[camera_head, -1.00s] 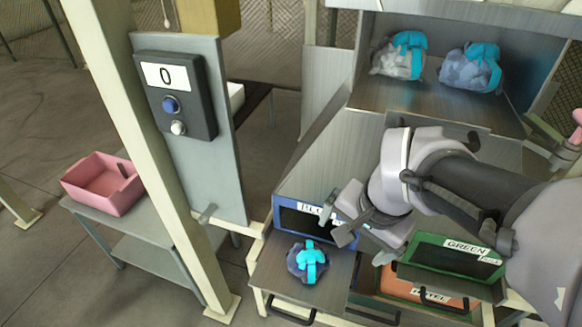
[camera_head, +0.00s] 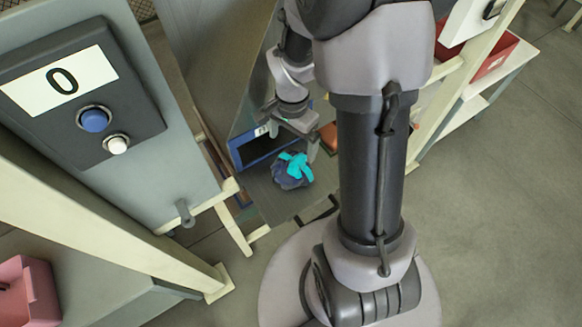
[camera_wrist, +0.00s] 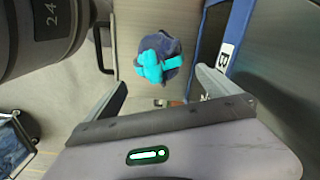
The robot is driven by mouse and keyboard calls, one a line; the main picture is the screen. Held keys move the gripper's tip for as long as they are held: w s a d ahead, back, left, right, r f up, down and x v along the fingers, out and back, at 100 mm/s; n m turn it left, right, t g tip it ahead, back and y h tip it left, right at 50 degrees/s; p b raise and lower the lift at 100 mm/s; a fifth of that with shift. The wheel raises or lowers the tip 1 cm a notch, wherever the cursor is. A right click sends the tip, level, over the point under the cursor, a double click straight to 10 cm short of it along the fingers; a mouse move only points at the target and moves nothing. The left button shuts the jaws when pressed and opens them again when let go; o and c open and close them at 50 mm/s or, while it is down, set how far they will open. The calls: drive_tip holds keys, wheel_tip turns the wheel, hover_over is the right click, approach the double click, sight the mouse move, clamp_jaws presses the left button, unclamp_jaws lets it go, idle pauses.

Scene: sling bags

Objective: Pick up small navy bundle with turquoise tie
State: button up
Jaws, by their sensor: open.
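The small navy bundle with turquoise tie (camera_head: 292,171) lies on a grey metal shelf (camera_head: 268,198) in front of the blue-framed opening. In the wrist view the bundle (camera_wrist: 160,57) is near the top middle, beyond my fingertips and between their lines. My gripper (camera_wrist: 157,88) is open and empty, its two fingers spread wide. In the head view my gripper (camera_head: 300,138) is just above and behind the bundle, partly hidden by my arm; I see no contact.
The blue-framed bin (camera_head: 257,148) stands right behind the bundle. A grey panel with a counter box (camera_head: 78,95) showing 0 is at the left. A pink tray (camera_head: 28,292) is at lower left and a red tray (camera_head: 490,62) at upper right. Floor at right is clear.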

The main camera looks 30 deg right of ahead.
sight(293, 158)
drive_tip(key=f+b, duration=0.1)
drive_tip(key=f, duration=0.3)
drive_tip(key=f+b, duration=0.2)
drive_tip(key=f, duration=0.3)
drive_tip(key=shift+s+d, duration=0.1)
drive_tip(key=shift+s, duration=0.1)
drive_tip(key=shift+r, duration=0.1)
drive_tip(key=shift+c, duration=0.4)
drive_tip(key=c, duration=1.5)
drive_tip(key=shift+r, duration=0.1)
